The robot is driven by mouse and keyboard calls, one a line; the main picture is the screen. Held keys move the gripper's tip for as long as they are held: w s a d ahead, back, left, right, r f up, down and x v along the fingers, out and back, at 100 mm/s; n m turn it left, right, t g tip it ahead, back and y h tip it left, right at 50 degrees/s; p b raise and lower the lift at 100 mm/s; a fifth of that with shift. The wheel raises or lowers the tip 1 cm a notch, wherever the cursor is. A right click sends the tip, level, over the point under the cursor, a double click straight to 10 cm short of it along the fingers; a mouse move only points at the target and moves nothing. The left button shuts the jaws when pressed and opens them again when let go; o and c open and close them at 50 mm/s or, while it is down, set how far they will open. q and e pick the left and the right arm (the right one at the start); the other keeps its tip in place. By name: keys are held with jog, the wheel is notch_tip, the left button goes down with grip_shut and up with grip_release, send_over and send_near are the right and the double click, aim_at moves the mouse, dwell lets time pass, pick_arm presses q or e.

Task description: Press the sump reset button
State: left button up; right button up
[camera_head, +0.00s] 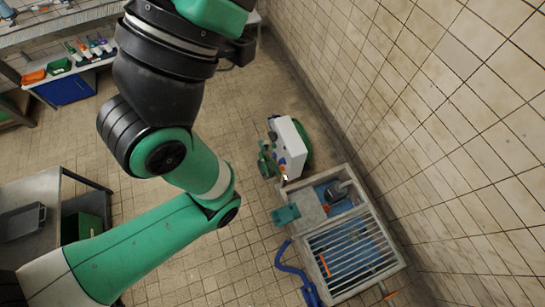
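A white control box (289,147) stands by the sump, near the right-hand wall. Small orange and blue spots (281,161) show on its left edge; they are too small to tell which is the sump reset button. The sump (345,245) has a pale rim, a slatted grating and an open part with blue inside. One of my green and black arms crosses the left and middle of the view and leaves at the top. Neither gripper's fingers can be seen, and no hand shows at the box.
The tiled wall (450,120) runs close along the right of the box and sump. A blue hose-like object (292,268) lies left of the grating. A metal table (40,220) stands at lower left, a workbench (60,75) at upper left. Floor between is clear.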

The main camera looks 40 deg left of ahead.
pick_arm(q)
grip_shut()
dwell(1.4)
